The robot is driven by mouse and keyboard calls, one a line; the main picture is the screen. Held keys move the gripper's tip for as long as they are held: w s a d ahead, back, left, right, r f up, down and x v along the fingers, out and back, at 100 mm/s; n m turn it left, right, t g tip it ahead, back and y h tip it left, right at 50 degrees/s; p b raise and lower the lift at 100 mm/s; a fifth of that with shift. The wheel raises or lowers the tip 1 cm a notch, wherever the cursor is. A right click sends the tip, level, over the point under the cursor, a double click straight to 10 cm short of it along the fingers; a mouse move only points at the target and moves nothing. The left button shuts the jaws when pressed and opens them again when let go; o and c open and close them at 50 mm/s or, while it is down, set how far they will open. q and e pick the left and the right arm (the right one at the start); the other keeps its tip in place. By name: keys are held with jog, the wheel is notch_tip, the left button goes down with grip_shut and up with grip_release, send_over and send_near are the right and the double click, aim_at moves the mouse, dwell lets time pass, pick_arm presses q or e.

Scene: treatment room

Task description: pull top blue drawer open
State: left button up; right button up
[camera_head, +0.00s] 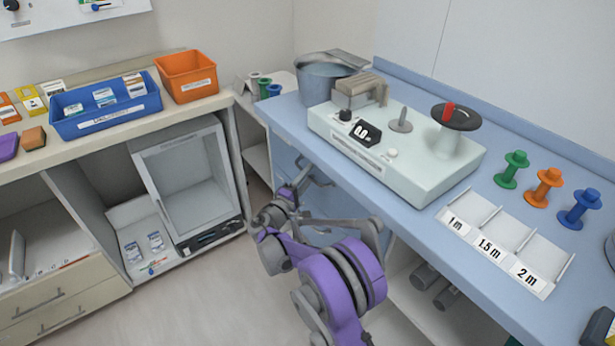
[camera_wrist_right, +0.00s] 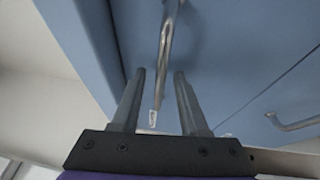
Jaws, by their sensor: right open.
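The top blue drawer (camera_head: 284,159) is under the blue counter in the head view, partly hidden by my right arm. It appears closed. In the wrist view its blue front (camera_wrist_right: 225,45) fills much of the picture, with a grey bar handle (camera_wrist_right: 167,45) running from the top edge down toward my gripper. My right gripper (camera_wrist_right: 158,75) is open, with one finger on each side of the handle in the picture. Contact with the handle cannot be told. In the head view the right gripper (camera_head: 304,177) is at the drawer fronts. My left gripper is not in view.
A second handle (camera_wrist_right: 292,122) lies across a seam. The blue counter (camera_head: 410,205) carries a pale machine (camera_head: 395,150), a grey-blue bucket (camera_head: 320,82), coloured spools and a labelled tray (camera_head: 505,245). A glass-fronted cabinet (camera_head: 190,190) stands left. Floor is clear between them.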

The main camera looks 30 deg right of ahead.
grip_shut()
dwell(1.4)
